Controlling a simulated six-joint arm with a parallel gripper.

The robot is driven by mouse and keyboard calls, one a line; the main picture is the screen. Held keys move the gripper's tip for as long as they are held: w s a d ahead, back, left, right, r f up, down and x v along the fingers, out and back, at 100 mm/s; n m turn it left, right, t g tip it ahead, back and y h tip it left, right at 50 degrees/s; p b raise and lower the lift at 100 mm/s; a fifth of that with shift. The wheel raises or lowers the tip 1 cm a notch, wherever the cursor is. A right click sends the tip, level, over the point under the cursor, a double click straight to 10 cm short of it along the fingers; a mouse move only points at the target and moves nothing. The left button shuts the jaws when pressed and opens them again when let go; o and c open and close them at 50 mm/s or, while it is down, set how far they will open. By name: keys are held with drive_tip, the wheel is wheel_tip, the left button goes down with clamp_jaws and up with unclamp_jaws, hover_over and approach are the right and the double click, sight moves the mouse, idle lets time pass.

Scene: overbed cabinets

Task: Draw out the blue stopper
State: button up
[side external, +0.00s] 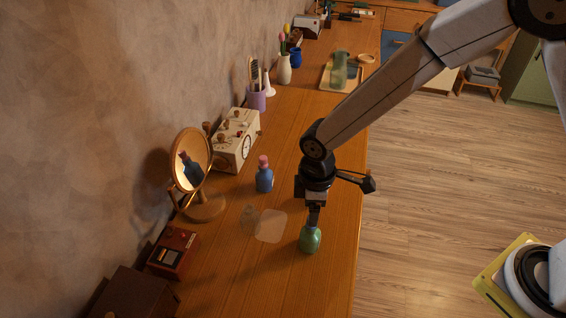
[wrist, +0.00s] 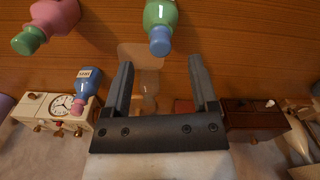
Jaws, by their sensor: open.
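The blue stopper (wrist: 160,41) sits in the neck of a green bottle (wrist: 160,14), ahead of my fingertips in the wrist view. In the side view the green bottle (side external: 310,240) stands upright near the table's front edge, and its stopper is hidden by my fingers. My gripper (side external: 314,221) is directly above this bottle, pointing down. In the wrist view my gripper (wrist: 161,62) is open, with nothing between its fingers; the stopper lies roughly centred between them.
A blue bottle with a pink stopper (side external: 264,178) stands behind left. A pink bottle with a green stopper (wrist: 50,18) shows in the wrist view. A clear bottle (side external: 248,214), a translucent mat (side external: 271,226), a round mirror (side external: 191,158) and a clock box (side external: 236,141) are nearby.

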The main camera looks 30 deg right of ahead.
drive_tip(key=shift+f, duration=2.1)
drive_tip(key=shift+c, duration=0.2)
clamp_jaws()
